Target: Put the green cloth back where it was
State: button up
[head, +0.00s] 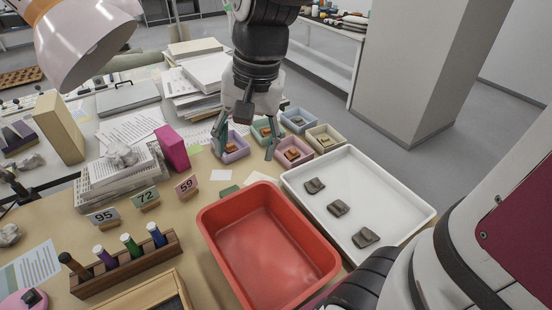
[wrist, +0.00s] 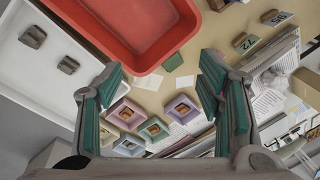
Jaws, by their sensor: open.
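A small flat green piece (head: 229,191), which looks like the green cloth, lies on the table against the far left edge of the red tub (head: 213,222). It also shows in the wrist view (wrist: 173,62) beside the tub's rim; I cannot tell whether part of it is under the tub. My gripper (head: 245,140) is open with nothing between its fingers. It hangs above the small coloured boxes, beyond the green piece. In the wrist view both fingers (wrist: 161,78) stand wide apart, with the boxes and table visible between them.
Several small boxes, among them a purple one (head: 236,155) and a pink one (head: 293,161), hold sherds. A white tray (head: 400,195) with three dark sherds stands right of the tub. Number cards, a marker rack (head: 120,275) and a magenta block (head: 173,147) stand left.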

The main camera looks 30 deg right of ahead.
jog(key=s+d+r+n+t+h, duration=0.1)
jog(key=s+n, duration=0.6)
jog(key=s, duration=0.8)
jog(key=shift+r+n, duration=0.3)
jog(key=shift+r, duration=0.2)
jog(key=shift+w+d+r, duration=0.1)
jog(key=shift+t, duration=0.7)
notch_tip(320, 180, up, 5)
jog(key=p, duration=0.4)
